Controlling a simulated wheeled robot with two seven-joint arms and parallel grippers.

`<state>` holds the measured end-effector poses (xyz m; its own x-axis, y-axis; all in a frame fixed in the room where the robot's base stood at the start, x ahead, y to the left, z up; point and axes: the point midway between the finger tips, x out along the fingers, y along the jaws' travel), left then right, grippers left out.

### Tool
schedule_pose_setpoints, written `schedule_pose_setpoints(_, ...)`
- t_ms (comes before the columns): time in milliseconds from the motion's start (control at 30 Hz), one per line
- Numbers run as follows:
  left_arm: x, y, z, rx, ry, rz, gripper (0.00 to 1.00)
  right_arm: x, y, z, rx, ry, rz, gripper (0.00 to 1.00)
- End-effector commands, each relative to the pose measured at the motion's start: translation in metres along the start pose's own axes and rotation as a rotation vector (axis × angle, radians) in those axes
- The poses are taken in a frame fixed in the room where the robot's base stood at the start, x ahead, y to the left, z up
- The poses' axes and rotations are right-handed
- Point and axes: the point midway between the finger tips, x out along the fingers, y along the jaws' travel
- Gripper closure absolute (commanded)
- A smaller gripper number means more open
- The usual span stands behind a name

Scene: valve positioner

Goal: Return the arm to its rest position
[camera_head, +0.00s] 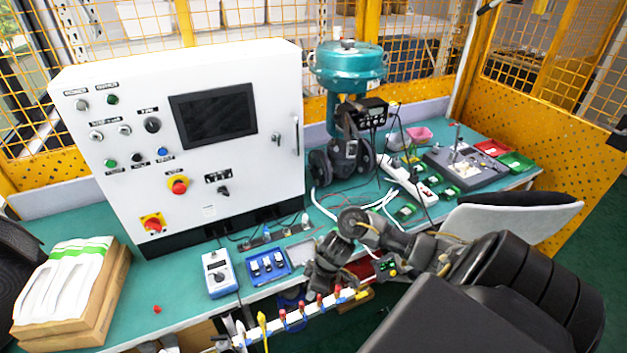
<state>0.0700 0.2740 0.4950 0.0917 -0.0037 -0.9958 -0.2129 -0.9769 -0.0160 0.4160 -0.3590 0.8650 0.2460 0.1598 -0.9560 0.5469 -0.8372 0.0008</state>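My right arm comes in from the lower right over the front edge of the teal bench (180,290). Its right gripper (324,288) hangs at the bench's front edge, right of the blue switch module (268,264). Its fingers are small and dark, and I cannot tell whether they are open or shut. No held object can be made out. My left gripper is not in view. A dark shape at the left edge is cut off. The teal valve actuator (347,68) with its black positioner (370,113) stands upright behind my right gripper, apart from it.
A white control cabinet (235,170) stands on the left of the bench. A blue-and-white meter (218,273) lies in front of it. A rail with coloured leads (300,314) runs along the front edge. A cardboard box (95,295) sits at far left. Loose cables cross the bench's middle.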

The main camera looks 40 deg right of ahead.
Motion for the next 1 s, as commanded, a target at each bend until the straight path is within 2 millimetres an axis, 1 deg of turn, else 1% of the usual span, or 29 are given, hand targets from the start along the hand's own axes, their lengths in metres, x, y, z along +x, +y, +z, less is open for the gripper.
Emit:
schedule_pose_setpoints(33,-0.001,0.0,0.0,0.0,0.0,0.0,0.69,-0.003,0.0,0.0,-0.001,0.0,0.001,0.62)
schedule_pose_setpoints(133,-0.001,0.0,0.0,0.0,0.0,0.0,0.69,-0.005,0.0,0.0,0.0,0.0,0.0,0.62)
schedule_pose_setpoints(433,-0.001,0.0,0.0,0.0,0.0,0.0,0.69,-0.004,-0.001,0.0,0.0,0.0,-0.001,0.62)
schedule_pose_setpoints(500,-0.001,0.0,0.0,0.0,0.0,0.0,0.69,-0.002,-0.006,-0.002,-0.008,0.012,0.001,0.62)
schedule_pose_setpoints(567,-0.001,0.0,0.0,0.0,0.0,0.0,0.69,0.003,-0.017,-0.008,-0.022,0.043,0.007,0.62)
schedule_pose_setpoints(667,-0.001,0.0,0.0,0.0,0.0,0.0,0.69,0.011,-0.051,-0.026,-0.049,0.136,0.042,0.62)
schedule_pose_setpoints(700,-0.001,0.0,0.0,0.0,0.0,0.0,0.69,0.012,-0.068,-0.033,-0.051,0.178,0.068,0.62)
schedule_pose_setpoints(767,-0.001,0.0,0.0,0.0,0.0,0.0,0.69,0.008,-0.091,-0.041,-0.033,0.23,0.114,0.62)
schedule_pose_setpoints(800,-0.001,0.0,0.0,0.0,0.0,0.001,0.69,0.004,-0.104,-0.042,-0.011,0.247,0.143,0.62)
schedule_pose_setpoints(867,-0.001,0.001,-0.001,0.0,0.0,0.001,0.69,-0.005,-0.117,-0.04,0.029,0.254,0.18,0.62)
schedule_pose_setpoints(1000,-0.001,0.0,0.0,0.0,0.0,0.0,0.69,-0.024,-0.136,-0.021,0.124,0.218,0.222,0.62)
